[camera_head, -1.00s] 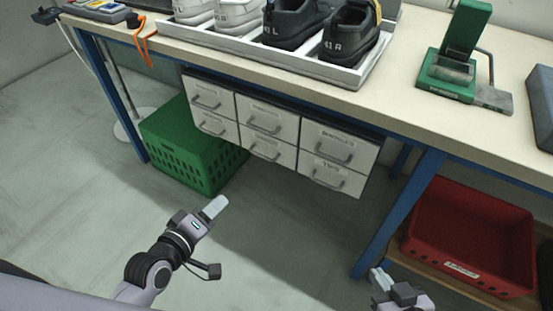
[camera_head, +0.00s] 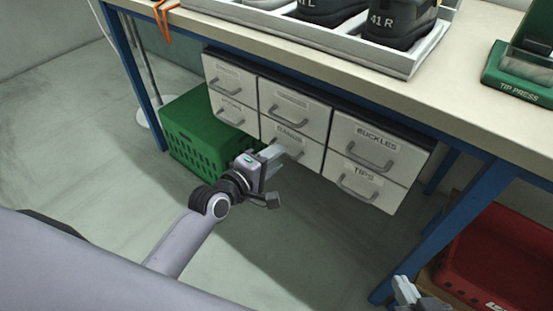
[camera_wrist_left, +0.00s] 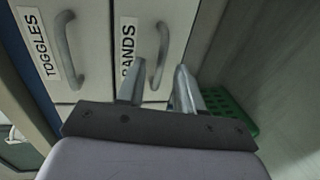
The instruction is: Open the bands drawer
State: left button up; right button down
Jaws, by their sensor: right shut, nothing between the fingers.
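The bands drawer (camera_head: 282,136) is the lower middle drawer of the white unit under the bench, and it is closed. Its label is partly hidden by a finger in the left wrist view, where its handle (camera_wrist_left: 161,55) shows. My left gripper (camera_head: 272,153) is open just in front of this drawer. In the left wrist view its fingertips (camera_wrist_left: 157,82) lie to either side of the handle's line; I cannot tell whether they touch it. My right gripper (camera_head: 404,290) is shut and empty at the bottom edge, by the bench leg.
The toggles drawer (camera_wrist_left: 85,25) is directly above. The buckles drawer (camera_head: 375,145) and tips drawer (camera_head: 364,187) are to the right. A green crate (camera_head: 190,143) stands at the left, a red bin (camera_head: 500,262) at the lower right. Open floor lies in front.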

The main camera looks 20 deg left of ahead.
pick_arm(q)
jog(key=shift+w+d+f, duration=0.1)
jog(key=shift+w+d, duration=0.1)
jog(key=shift+w, duration=0.35)
grip_shut()
dwell(1.1)
